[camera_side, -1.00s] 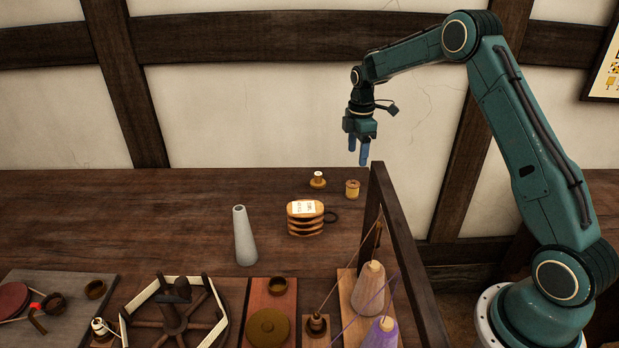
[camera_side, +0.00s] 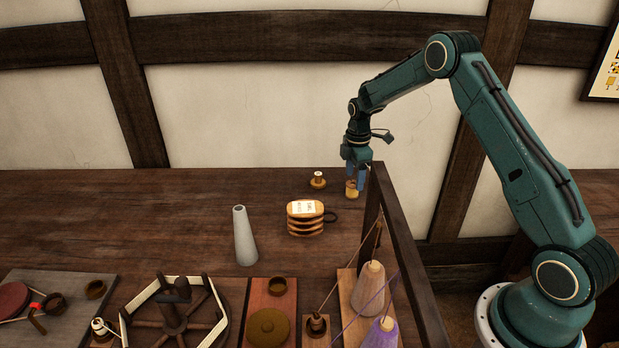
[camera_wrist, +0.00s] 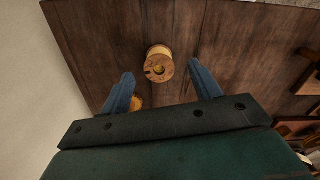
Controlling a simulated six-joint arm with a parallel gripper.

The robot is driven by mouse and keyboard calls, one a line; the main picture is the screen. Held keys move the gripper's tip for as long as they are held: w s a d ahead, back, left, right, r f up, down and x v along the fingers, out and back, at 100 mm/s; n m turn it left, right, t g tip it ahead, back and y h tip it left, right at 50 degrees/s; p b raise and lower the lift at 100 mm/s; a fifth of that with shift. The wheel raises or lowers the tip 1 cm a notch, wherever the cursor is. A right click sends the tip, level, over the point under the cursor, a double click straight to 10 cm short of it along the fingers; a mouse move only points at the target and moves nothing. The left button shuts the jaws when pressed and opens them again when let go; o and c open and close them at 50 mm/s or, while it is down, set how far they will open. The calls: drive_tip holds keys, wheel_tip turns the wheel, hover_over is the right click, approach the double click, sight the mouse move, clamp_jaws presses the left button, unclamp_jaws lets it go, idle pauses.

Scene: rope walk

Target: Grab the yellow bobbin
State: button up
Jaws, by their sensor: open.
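The yellow bobbin (camera_side: 351,189) stands upright on the dark wooden table near its back right, with pale wooden ends. My gripper (camera_side: 355,181) is just above it in the side view, its blue fingers pointing down and partly covering it. In the wrist view, the bobbin (camera_wrist: 158,66) lies between the two fingertips of my gripper (camera_wrist: 161,70), with its round wooden end facing the camera. The fingers are apart, with a visible gap on each side of the bobbin.
A dark wooden frame rail (camera_side: 405,255) rises close on the right.

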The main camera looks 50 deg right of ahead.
sight(353, 185)
drive_tip(key=shift+w+a+f, duration=0.1)
drive_tip(key=shift+w+f, duration=0.05)
drive_tip(key=shift+f, duration=1.9)
drive_tip(key=c, duration=1.1)
